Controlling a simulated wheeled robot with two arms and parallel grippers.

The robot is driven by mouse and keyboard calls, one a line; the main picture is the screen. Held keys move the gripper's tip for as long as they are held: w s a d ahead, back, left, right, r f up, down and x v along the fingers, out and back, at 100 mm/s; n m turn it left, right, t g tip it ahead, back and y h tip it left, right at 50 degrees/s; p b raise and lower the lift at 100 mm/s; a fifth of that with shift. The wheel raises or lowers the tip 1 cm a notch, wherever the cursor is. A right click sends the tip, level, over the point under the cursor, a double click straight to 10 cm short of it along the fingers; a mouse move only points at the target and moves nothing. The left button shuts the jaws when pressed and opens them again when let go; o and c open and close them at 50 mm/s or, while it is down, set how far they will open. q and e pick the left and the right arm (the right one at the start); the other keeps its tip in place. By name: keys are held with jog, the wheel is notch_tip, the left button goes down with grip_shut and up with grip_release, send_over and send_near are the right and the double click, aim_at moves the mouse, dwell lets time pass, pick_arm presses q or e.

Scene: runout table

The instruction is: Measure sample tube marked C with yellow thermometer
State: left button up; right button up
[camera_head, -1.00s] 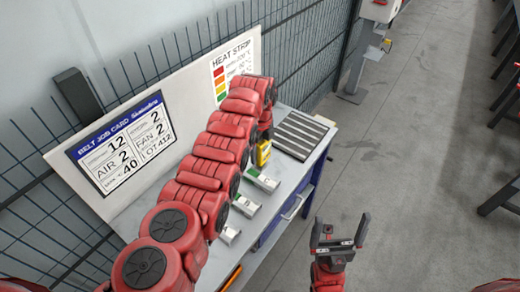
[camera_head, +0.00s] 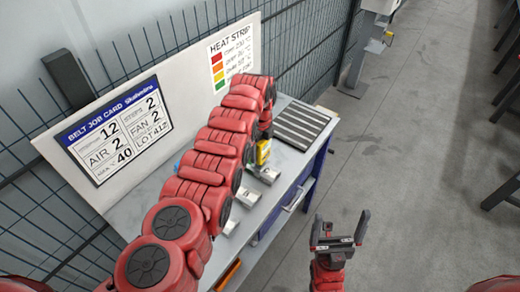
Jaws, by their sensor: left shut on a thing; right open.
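My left arm reaches across the table, and its gripper (camera_head: 265,138) is mostly hidden behind its own wrist. It is shut on the yellow thermometer (camera_head: 263,152), of which only a small part shows. Three pale, short sample pieces lie in a row: a far one (camera_head: 267,175) just below the thermometer, a middle one (camera_head: 248,197) and a near one (camera_head: 231,228), partly covered by my arm. They may be the sample tubes; no letter C can be read. Whether the thermometer touches the far one, I cannot tell. My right gripper (camera_head: 338,241) is open and empty, off the table's right side.
The grey table (camera_head: 277,212) has a blue frame with a drawer handle. A dark striped plate (camera_head: 302,123) lies at its far end. A white board with a job card (camera_head: 118,130) and a heat strip chart (camera_head: 231,60) stands behind. An orange object (camera_head: 229,272) shows low down.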

aim_at(263, 147)
pick_arm(q)
jog(key=shift+f+b, duration=0.55)
jog(key=shift+b, duration=0.05)
dwell(1.6)
jog(key=shift+r, duration=0.1)
notch_tip(263, 147, up, 2)
jog(key=shift+r+p, duration=0.1)
jog(key=shift+p, duration=1)
jog(key=shift+r+p, duration=0.95)
jog(key=shift+r, duration=1.4)
